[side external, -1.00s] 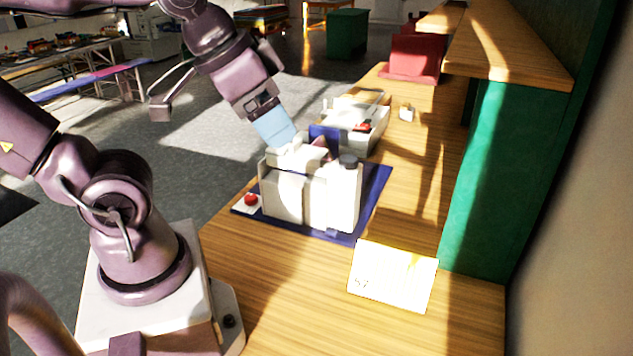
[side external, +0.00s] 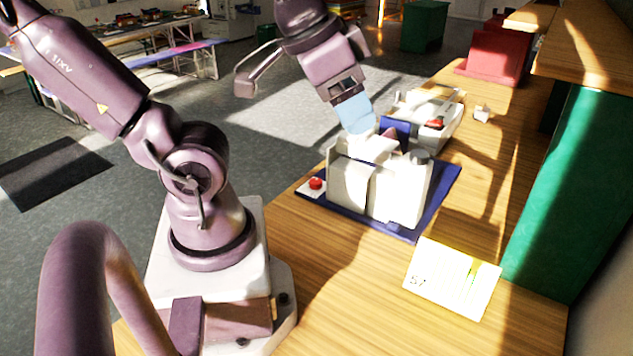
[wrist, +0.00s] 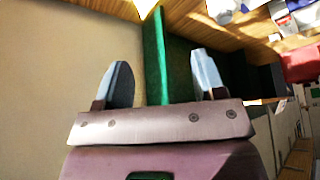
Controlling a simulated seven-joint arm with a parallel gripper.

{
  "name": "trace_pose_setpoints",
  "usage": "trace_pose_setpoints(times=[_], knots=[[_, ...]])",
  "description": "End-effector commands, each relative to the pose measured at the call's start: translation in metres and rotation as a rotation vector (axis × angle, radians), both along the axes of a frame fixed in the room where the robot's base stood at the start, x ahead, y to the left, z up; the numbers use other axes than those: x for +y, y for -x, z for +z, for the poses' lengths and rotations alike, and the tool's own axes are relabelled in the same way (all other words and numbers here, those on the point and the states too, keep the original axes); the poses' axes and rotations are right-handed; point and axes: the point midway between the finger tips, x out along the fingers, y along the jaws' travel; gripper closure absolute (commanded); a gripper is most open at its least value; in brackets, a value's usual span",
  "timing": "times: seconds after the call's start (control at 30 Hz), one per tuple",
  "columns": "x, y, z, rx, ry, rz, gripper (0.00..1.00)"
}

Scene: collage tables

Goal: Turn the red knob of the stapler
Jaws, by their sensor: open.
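A bulky white machine (side external: 366,190), apparently the stapler, stands upright on a dark blue base (side external: 407,234). A round red knob (side external: 316,184) sits on a small white block at the base's left corner. My gripper (side external: 358,120) points down over the rear top of the machine, above and to the right of the red knob. Its pale blue fingers overlap the machine in the side view, so I cannot tell whether they touch it. In the wrist view my gripper (wrist: 162,80) has its fingers wide apart with nothing between them. The red knob cannot be made out there.
A second white device (side external: 425,108) with a red part stands behind the machine. A white card (side external: 450,280) lies at the front right of the wooden table (side external: 340,290). A green panel (side external: 555,190) rises at the right. A red box (side external: 492,58) stands further back.

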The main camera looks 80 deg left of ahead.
Motion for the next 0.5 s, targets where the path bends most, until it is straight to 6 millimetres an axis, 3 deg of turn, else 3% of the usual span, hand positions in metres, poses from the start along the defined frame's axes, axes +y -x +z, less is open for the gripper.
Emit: trace_pose_setpoints(times=[0.33, 0.5], knots=[[0.008, -0.009, 0.002, 0.035, 0.024, 0.053, 0.40], [0.044, -0.042, 0.002, 0.156, 0.120, 0.256, 0.40]])
